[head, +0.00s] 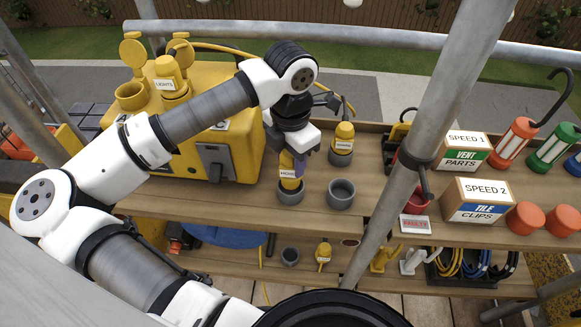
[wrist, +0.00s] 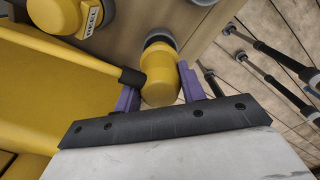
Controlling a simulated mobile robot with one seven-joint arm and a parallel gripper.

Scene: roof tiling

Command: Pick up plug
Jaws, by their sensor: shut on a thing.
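My gripper (head: 291,160) points down over the wooden shelf and is shut on a yellow plug (head: 290,181) with a small white label. The plug's lower end is in or right over a grey round holder (head: 290,197); the exact contact is hard to tell. In the wrist view, the purple fingers (wrist: 158,95) sit on either side of the yellow plug (wrist: 158,78), with a grey ring (wrist: 158,41) at its far end. Another yellow plug (head: 344,132) stands in a grey holder behind to the right, and an empty grey holder (head: 341,192) is beside mine.
A large yellow power box (head: 225,135) stands close on the left, with a plug labelled LIGHTS (head: 168,75) on top. A slanted metal pole (head: 425,120) rises on the right. Boxes of vent parts (head: 463,147) and tile clips (head: 476,198) stand beyond it. A lower shelf holds another yellow plug (head: 323,254).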

